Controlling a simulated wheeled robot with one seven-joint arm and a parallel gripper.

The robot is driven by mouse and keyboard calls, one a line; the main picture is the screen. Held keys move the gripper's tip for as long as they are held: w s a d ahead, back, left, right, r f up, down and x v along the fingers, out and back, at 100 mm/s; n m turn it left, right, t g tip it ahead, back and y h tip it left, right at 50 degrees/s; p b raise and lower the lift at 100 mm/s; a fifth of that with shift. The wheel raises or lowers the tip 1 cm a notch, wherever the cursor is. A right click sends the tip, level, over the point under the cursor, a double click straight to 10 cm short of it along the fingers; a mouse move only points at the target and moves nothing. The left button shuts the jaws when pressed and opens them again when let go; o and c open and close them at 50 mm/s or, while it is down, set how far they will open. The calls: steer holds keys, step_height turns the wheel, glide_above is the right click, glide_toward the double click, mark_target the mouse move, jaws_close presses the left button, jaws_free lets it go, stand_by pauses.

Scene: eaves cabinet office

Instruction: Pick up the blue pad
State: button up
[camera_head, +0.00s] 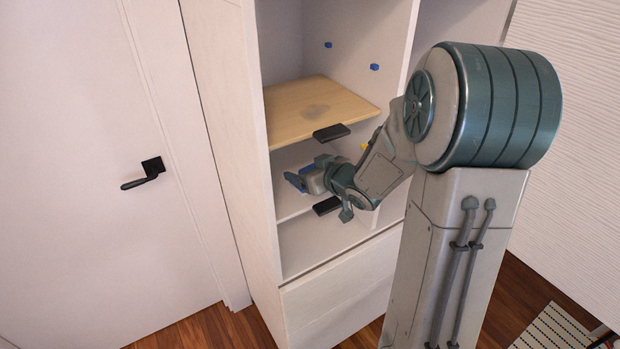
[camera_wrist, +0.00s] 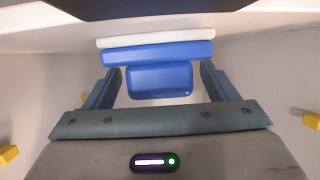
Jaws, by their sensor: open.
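In the wrist view a blue pad (camera_wrist: 160,82), a flat block with rounded corners, lies between the two fingertips of my gripper (camera_wrist: 160,86). My gripper is open, with a visible gap between each finger and the pad. Behind the pad are a wider blue slab (camera_wrist: 157,54) and a white slab (camera_wrist: 155,40). In the head view my gripper (camera_head: 296,181) reaches into a middle compartment of the white cabinet. A bit of blue shows beside it there, but my gripper and wrist hide most of it.
A wooden shelf (camera_head: 320,106) lies above my gripper, with a dark piece (camera_head: 332,132) at its front edge. Another dark piece (camera_head: 327,206) is on the edge below. Cabinet walls (camera_head: 240,150) close in the sides. Small yellow blocks (camera_wrist: 8,154) show at the wrist view's sides.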

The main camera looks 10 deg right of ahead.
steer(key=shift+x, duration=0.8)
steer(key=shift+c, duration=0.3)
steer(key=c, duration=1)
steer(key=shift+r, duration=0.1)
